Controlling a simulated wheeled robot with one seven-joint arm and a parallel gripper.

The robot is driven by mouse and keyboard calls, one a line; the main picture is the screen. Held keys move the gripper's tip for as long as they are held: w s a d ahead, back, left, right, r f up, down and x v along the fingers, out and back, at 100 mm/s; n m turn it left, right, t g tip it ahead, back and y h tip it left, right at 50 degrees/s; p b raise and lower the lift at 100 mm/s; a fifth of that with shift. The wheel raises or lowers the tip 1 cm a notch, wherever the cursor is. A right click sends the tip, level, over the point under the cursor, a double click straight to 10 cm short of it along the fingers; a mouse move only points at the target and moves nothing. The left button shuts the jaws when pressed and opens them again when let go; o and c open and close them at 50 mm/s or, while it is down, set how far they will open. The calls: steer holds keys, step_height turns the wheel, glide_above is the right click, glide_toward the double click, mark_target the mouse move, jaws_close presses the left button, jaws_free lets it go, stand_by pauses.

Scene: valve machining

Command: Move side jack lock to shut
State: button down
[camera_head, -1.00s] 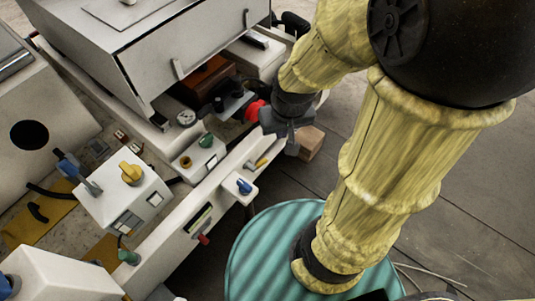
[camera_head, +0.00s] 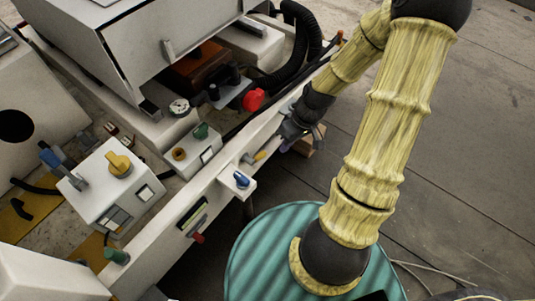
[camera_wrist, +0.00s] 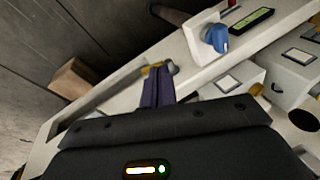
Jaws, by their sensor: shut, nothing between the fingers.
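A small lever with a yellow end (camera_head: 259,155) sits on the outer side rail of the white machine; I take it to be the side jack lock. In the wrist view its yellow end (camera_wrist: 152,68) shows beside a grey bracket, near a long grey recess in the rail. My gripper (camera_head: 281,138) is at the rail, to the upper right of the lever in the head view. In the wrist view my gripper (camera_wrist: 158,76) has its dark fingers together and empty, tips right at the lever's yellow end. I cannot tell whether they touch.
A blue knob (camera_head: 241,180) on a white bracket stands out from the same rail; it also shows in the wrist view (camera_wrist: 216,38). A red knob (camera_head: 254,99) and black hoses lie behind. A teal ribbed drum (camera_head: 262,250) stands below. The floor at right is open.

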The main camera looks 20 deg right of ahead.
steer(key=w+d+f+n+t+y+b, duration=0.1)
steer(key=w+d+f+t+y+b, duration=0.3)
steer(key=w+d+f+t, duration=0.1)
steer(key=shift+w+f+y, duration=0.4)
steer(key=shift+w+f, duration=0.25)
steer(key=shift+w, duration=0.15)
steer(key=shift+a+f, duration=0.1)
steer(key=s+f+b+x, duration=0.2)
steer(key=b+x, duration=0.6)
steer(key=x, duration=0.4)
steer(key=shift+f, duration=0.15)
